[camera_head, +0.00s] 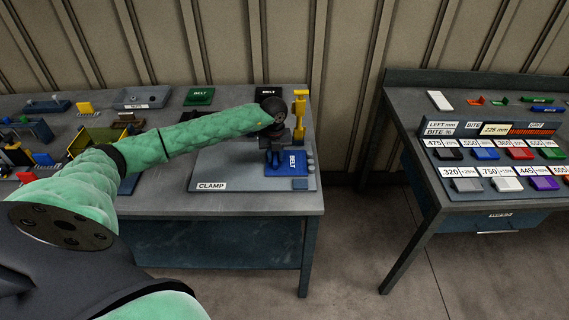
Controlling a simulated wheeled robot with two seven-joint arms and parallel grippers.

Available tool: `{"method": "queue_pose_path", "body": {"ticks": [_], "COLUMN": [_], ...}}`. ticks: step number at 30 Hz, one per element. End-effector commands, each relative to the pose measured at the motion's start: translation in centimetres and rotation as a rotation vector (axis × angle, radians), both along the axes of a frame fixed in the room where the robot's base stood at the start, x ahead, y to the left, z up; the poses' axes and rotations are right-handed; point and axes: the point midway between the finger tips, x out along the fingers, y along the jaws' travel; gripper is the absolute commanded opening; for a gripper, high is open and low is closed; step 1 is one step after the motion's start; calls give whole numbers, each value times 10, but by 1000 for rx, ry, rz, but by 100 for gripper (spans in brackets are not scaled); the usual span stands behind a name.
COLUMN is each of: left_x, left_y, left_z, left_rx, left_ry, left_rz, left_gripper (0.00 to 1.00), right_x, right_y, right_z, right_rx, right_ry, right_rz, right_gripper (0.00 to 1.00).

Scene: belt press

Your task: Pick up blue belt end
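The blue belt end (293,169), marked BELT, lies on the grey plate labelled CLAMP (232,180) near the right end of the left bench. My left arm reaches across this bench from the left. My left gripper (274,160) points down at the left part of the blue piece and hides some of it. Its dark fingers are too small to show their gap clearly, and I cannot tell whether they touch the piece. My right gripper is not in view.
A yellow upright part (299,112) stands close behind the gripper on the right. Green belt piece (199,96) and a dark one lie at the back. A yellow bin (97,138) and small parts fill the left. The right bench (461,204) holds labelled coloured pieces, across a floor gap.

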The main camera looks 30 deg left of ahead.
Motion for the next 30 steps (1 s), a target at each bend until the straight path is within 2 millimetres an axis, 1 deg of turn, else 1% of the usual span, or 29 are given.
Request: {"method": "queue_pose_path", "body": {"ticks": [1, 3, 10, 16, 30], "left_x": [0, 0, 0, 1, 1], "left_y": [0, 0, 0, 0, -1], "left_z": [0, 0, 2, 10, 34], "left_rx": [0, 0, 0, 0, -2], "left_ry": [0, 0, -1, -3, -4], "left_rz": [0, 0, 0, 0, -1], "left_gripper": [14, 0, 0, 0, 0], "right_x": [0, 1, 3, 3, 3], "right_y": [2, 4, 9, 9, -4], "right_z": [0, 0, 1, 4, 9], "right_rx": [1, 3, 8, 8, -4], "right_ry": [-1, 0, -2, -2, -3], "right_rz": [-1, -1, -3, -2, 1], "right_gripper": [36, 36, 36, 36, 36]}}
